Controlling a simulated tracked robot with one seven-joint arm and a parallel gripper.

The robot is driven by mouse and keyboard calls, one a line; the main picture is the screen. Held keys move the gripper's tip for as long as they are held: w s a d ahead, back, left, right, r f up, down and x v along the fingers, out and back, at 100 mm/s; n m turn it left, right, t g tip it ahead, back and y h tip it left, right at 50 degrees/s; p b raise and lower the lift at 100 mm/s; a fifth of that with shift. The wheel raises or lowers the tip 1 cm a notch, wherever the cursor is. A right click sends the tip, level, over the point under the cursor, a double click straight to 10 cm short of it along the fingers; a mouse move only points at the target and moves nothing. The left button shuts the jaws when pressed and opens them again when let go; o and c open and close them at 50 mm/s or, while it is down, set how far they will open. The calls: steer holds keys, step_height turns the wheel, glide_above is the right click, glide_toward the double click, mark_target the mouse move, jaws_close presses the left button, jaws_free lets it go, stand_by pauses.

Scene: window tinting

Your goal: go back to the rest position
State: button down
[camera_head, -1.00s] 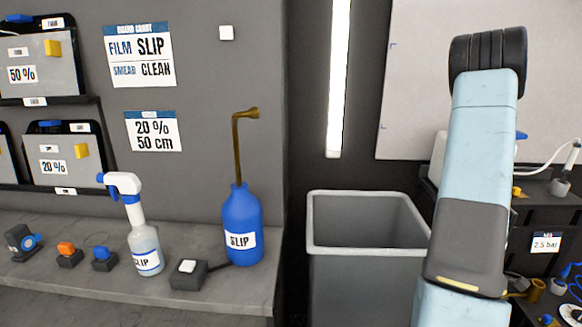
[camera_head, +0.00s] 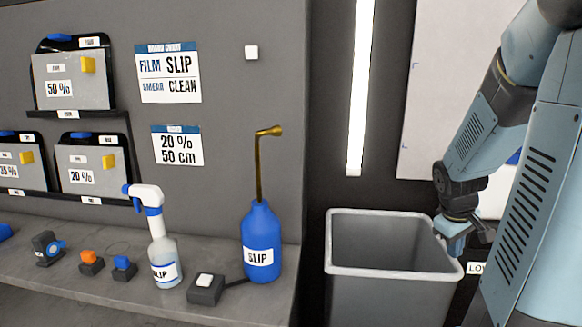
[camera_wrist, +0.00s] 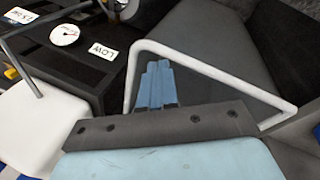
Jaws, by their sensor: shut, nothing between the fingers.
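My gripper (camera_head: 453,240) is at the right in the head view, by the right rim of the grey bin. Its arm reaches down from the upper right. In the wrist view the blue fingers (camera_wrist: 156,78) are together with nothing between them, and the pale bin rim shows around and beyond them. I cannot tell the exact gap between the fingertips and the rim.
The open grey bin (camera_head: 340,268) stands right of the bench (camera_head: 225,303). The bench holds a blue slip bottle (camera_head: 262,235), a white spray bottle (camera_head: 163,262) and small blocks. A gauge (camera_wrist: 64,35) and a LOW label (camera_wrist: 103,50) lie beside the bin.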

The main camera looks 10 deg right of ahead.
steer(key=s+a+r+m+t+y, duration=0.1)
steer(key=s+a+r+t, duration=0.1)
steer(key=s+a+r, duration=0.3)
steer(key=s+a+r+m+t+y, duration=0.1)
steer(key=s+a+r, duration=0.4)
steer(key=a+r, duration=0.5)
steer(key=a+t+y, duration=0.1)
steer(key=a, duration=0.5)
steer(key=shift+a+r+m, duration=0.2)
steer(key=shift+r+m, duration=0.15)
steer(key=shift+m, duration=0.05)
steer(key=shift+d, duration=0.1)
